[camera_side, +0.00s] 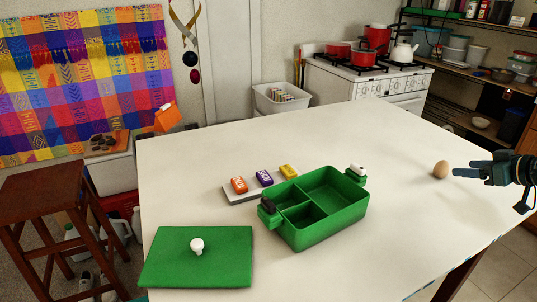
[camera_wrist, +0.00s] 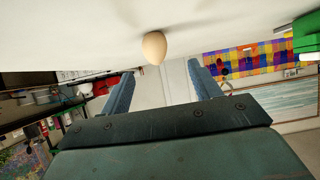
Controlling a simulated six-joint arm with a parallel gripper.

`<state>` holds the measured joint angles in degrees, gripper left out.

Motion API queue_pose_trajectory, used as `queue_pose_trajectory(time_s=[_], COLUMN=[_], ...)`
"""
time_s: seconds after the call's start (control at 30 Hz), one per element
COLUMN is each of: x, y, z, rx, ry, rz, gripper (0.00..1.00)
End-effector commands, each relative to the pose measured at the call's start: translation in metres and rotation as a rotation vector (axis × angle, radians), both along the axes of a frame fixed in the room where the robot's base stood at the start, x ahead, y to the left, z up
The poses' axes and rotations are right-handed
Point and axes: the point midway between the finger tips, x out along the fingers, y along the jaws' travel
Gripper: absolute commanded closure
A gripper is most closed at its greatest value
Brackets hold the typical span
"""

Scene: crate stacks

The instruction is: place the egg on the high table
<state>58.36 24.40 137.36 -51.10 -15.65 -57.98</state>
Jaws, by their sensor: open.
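A brown egg (camera_side: 441,169) rests on the large white table (camera_side: 400,235) near its right edge in the side view. My gripper (camera_side: 456,172) is just right of the egg, low over the tabletop, with its fingers pointing left toward it. In the wrist view the egg (camera_wrist: 154,47) shows just beyond the fingertips, about midway between the two spread fingers (camera_wrist: 162,80). The gripper is open and empty. The wrist view looks upside down, with the tabletop at its top. I cannot tell which surface is the high table.
A green compartmented box (camera_side: 318,228) stands mid-table, its green lid (camera_side: 165,262) with a white knob lying front left. Small orange, purple and yellow packs (camera_side: 264,178) sit on a grey tray behind the box. A brown wooden stool (camera_side: 50,190) stands left. The table between box and egg is clear.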

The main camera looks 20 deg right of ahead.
Motion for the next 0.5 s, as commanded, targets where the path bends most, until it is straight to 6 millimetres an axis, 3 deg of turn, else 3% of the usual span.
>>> queue_pose_trajectory(time_s=[0.5], x=[0.009], y=[-0.007], z=[-0.008], rx=[0.0], ry=[-0.012], rz=[-0.016], gripper=[0.37])
